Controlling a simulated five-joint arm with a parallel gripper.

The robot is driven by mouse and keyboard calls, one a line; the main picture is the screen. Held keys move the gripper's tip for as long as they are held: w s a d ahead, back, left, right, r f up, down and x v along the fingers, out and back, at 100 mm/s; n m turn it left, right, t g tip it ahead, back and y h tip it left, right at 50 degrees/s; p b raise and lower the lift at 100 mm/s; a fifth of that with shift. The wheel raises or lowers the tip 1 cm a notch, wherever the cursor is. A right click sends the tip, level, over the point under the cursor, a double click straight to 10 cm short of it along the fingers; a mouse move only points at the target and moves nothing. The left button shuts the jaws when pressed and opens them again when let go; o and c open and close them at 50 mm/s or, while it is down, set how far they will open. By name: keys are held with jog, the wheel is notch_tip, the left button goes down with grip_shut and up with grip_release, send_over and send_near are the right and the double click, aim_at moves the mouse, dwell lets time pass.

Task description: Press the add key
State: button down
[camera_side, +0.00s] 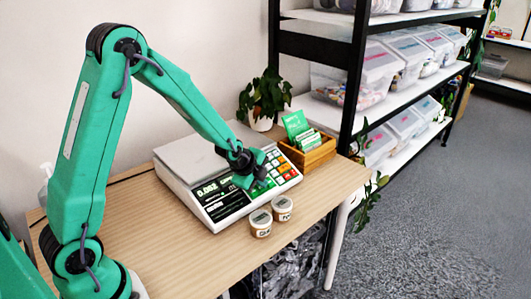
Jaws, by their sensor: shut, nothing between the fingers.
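A white weighing scale (225,209) with a flat pan stands on the wooden table. Its dark display (208,190) reads something like 0.052. A keypad (283,168) with orange, red, green and pale keys is on the right of its sloped front panel. My gripper (257,187) is shut and empty, low over the left part of the keypad. It hides some keys under it. I cannot tell whether its tip touches a key, and the key labels are too small to read, so I cannot pick out the add key.
Two small labelled jars (261,224) stand just in front of the scale. A wooden box (318,154) with green cards and a potted plant (264,101) stand behind and to the right. The table's (150,245) left front is clear. A black-framed shelf (357,75) with plastic bins is beyond.

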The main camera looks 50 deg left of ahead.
jog(key=shift+d+r, duration=0.1)
jog(key=shift+r, duration=0.05)
jog(key=shift+d+r, duration=0.25)
jog(key=shift+r, duration=0.3)
jog(key=r, duration=0.1)
jog(key=d+r, duration=0.1)
jog(key=r, duration=0.1)
jog(key=d+r, duration=0.1)
jog(key=shift+r, duration=0.3)
dwell(0.5)
dwell(0.5)
jog(key=s+d+r+n, duration=0.1)
jog(key=s+r+n, duration=0.3)
jog(key=s, duration=0.4)
jog(key=s+r+n, duration=0.5)
jog(key=s+n, duration=0.1)
jog(key=s, duration=0.3)
jog(key=s+d+r+n+g, duration=0.1)
jog(key=s+r+n, duration=0.4)
jog(key=s, duration=0.4)
jog(key=shift+s+d+h, duration=0.25)
jog(key=shift+d+h, duration=0.1)
jog(key=shift+h, duration=0.05)
